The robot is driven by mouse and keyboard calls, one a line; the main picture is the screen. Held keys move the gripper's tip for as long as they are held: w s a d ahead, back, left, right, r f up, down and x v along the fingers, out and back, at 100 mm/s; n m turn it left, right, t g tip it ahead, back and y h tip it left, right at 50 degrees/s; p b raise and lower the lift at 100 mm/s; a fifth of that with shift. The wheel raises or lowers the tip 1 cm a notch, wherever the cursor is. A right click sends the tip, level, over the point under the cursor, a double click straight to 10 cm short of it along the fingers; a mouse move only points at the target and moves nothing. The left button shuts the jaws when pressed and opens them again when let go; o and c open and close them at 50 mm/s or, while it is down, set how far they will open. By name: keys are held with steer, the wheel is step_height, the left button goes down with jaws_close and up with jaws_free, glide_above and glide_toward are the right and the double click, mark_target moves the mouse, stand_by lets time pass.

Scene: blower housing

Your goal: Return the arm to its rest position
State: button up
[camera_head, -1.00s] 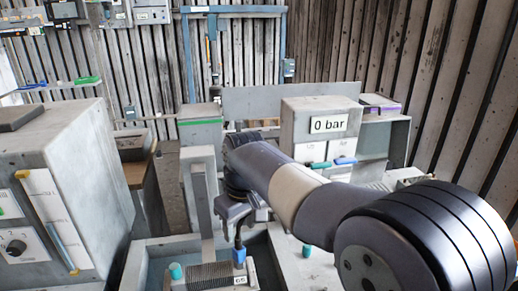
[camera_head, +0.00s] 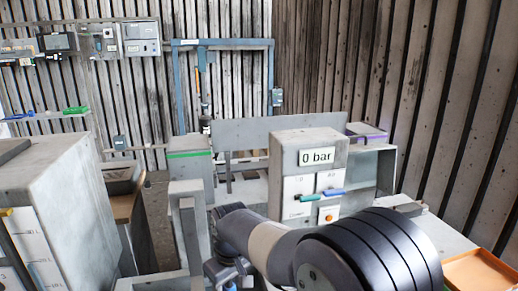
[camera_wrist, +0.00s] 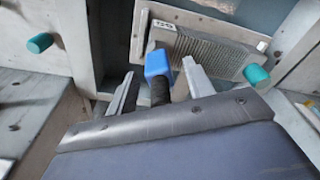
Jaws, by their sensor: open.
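My gripper (camera_wrist: 155,85) shows in the wrist view with its two pale fingers apart. A blue-headed part with a dark shaft (camera_wrist: 158,68) shows between the fingers; I cannot tell whether either finger touches it. Behind it is a ribbed grey block (camera_wrist: 215,55) with a small white label, set in a pale frame. In the head view my arm (camera_head: 270,245) reaches from the lower right toward the lower middle. The gripper's fingertips there are at or below the bottom edge of the picture.
A grey housing with a "0 bar" display (camera_head: 316,156) stands just beyond my arm, with a green handle (camera_head: 310,198) and a blue handle (camera_head: 334,192). A grey cabinet (camera_head: 60,210) stands at left. An orange tray (camera_head: 480,272) lies at lower right. Teal knobs (camera_wrist: 40,43) flank the block.

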steer(key=shift+f, duration=0.1)
step_height(320, 180, up, 10)
step_height(320, 180, down, 10)
steer(key=shift+f, duration=0.2)
step_height(320, 180, up, 4)
steer(key=shift+f+p, duration=0.2)
steer(key=shift+p, duration=0.75)
steer(key=shift+f+b, duration=0.15)
steer(key=shift+b, duration=0.4)
step_height(320, 180, up, 4)
steer(key=p, duration=0.4)
steer(key=shift+r, duration=0.25)
steer(key=shift+d+f+m+b, duration=0.15)
steer(key=shift+d+f+b, duration=0.2)
steer(key=shift+d, duration=0.1)
steer(key=shift+d+f+m+b, duration=0.2)
steer(key=shift+d+b, duration=0.1)
steer(key=shift+d, duration=0.25)
